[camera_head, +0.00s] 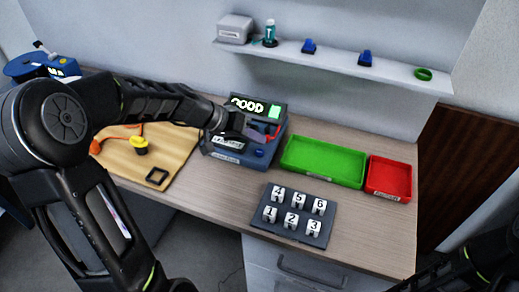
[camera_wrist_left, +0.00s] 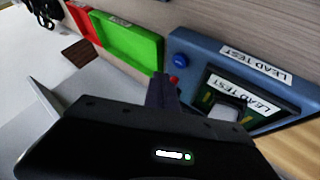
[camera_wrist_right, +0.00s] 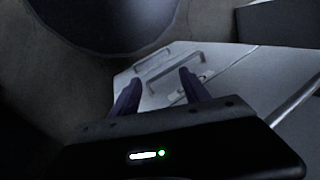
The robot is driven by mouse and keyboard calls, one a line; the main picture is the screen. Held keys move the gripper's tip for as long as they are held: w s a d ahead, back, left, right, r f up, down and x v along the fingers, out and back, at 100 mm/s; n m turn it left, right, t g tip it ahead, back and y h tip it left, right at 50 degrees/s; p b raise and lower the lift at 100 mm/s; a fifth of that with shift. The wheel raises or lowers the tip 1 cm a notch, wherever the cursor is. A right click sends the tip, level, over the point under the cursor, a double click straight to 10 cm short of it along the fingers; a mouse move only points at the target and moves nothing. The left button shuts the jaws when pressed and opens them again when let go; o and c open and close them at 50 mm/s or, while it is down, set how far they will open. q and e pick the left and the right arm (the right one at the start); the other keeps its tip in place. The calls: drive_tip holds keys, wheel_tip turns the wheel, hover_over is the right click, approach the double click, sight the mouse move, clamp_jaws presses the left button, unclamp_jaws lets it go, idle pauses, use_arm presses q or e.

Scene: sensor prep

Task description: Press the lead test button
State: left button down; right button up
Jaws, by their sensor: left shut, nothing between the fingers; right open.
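The lead test station (camera_head: 226,158) is a blue-grey box on the desk with a display (camera_head: 247,104) reading GOOD beside a lit green square. A round blue button (camera_head: 259,153) sits on its front right part; it also shows in the left wrist view (camera_wrist_left: 180,60), near a LEAD TEST label (camera_wrist_left: 255,66). My left gripper (camera_head: 256,134) is shut and empty over the station. Its fingertips (camera_wrist_left: 162,82) appear close beside the button, with a small red part next to them; contact cannot be told. My right gripper (camera_wrist_right: 158,88) is open and empty, away from the station.
A green tray (camera_head: 325,160) and a red tray (camera_head: 390,178) lie right of the station. A dark numbered block holder (camera_head: 284,237) stands in front. A wooden board (camera_head: 180,150) with a yellow-black part (camera_head: 140,146) lies left. A shelf (camera_head: 340,68) hangs above.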

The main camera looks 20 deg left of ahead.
sight(256, 153)
use_arm(q)
drive_tip(key=shift+r+p, duration=0.7)
drive_tip(key=shift+r, duration=1.05)
